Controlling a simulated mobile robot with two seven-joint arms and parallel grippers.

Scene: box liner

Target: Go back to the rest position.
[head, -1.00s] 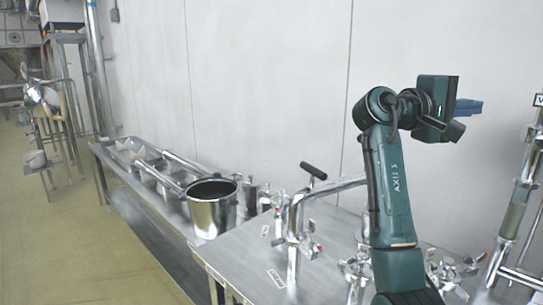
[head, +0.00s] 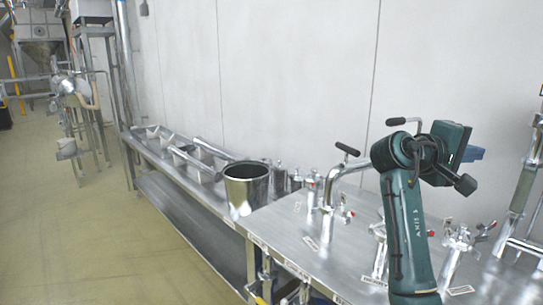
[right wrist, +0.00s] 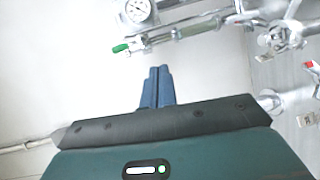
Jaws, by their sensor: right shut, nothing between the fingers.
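My right gripper (head: 472,153) has blue fingers and sits at the end of my dark green right arm, raised above the metal table on the right of the head view. In the right wrist view the two blue fingers (right wrist: 157,86) lie side by side, shut, with nothing between them. The fingertips are apart from the pipework in front. My left gripper is in neither view.
The metal table (head: 285,228) carries pipe fittings and valves around my right arm. A steel pot (head: 246,190) stands left of them. A gauge (right wrist: 138,11) and a green-handled valve (right wrist: 121,48) show beyond the fingers. The floor (head: 80,235) at left is clear.

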